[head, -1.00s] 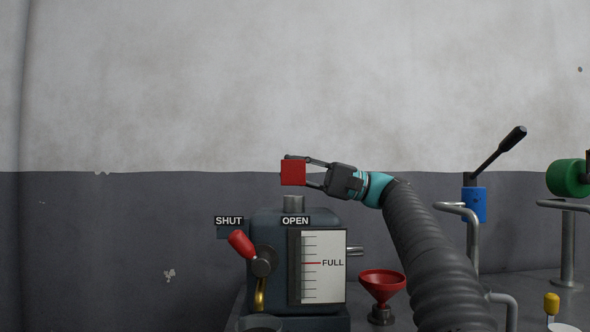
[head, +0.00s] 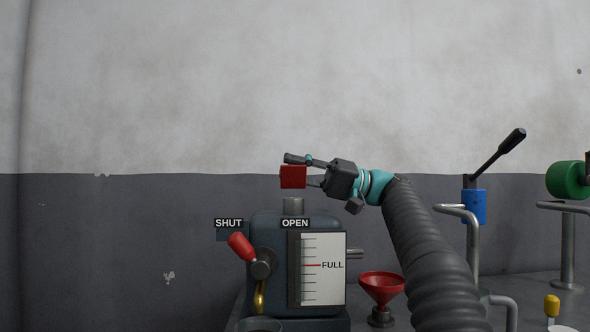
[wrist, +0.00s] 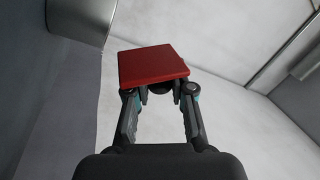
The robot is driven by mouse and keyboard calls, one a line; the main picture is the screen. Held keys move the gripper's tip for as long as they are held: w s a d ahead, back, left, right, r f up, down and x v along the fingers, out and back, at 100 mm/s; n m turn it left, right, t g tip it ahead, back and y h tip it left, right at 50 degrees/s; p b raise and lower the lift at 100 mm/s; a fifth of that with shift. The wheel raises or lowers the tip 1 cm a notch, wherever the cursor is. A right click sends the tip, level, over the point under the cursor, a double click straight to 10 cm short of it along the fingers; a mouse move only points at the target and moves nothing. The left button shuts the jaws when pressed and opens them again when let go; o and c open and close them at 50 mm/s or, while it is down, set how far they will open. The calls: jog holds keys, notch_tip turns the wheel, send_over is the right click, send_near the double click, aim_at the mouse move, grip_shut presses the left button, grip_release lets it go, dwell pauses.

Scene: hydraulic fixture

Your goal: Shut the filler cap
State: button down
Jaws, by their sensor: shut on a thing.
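A red square block, which looks like the filler cap (head: 293,178), is held in my gripper (head: 298,172) in the head view. It is above the short grey filler neck (head: 293,206) on top of the dark tank (head: 270,222), with a small gap between them. In the wrist view the red cap (wrist: 153,65) spans both fingertips of my gripper (wrist: 160,90), and its broad face hides what is beyond it. The fingers are shut on it. My gripper comes in from the right, and the cap looks slightly tilted.
A red funnel (head: 382,288) stands right of the tank. A blue valve with a black lever (head: 474,205) is further right.

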jog(key=shift+s+n, duration=0.15)
jog(key=shift+n, duration=0.35)
jog(key=c, duration=1)
grip_release()
